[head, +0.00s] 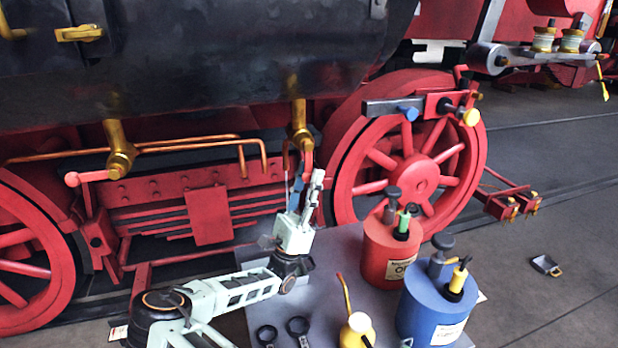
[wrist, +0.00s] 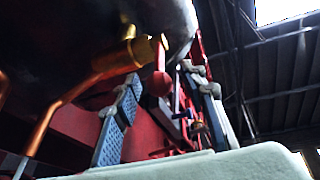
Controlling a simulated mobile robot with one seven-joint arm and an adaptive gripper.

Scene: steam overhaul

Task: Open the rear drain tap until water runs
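Two brass drain taps show under the black cylinder in the head view. The left tap (head: 119,160) has a red lever pointing left with a ball end (head: 72,179). The right tap (head: 300,125) has a red lever hanging down, partly hidden by my gripper (head: 306,180). My gripper is raised just below the right tap. In the wrist view, the gripper (wrist: 163,82) has its fingers spread, with the red ball-ended lever (wrist: 161,83) between or just beyond the tips, nearer the left finger. Contact cannot be made out.
Copper pipes (head: 200,146) run beside the taps. A red spoked wheel (head: 415,165) is close right of my gripper. Open floor lies right.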

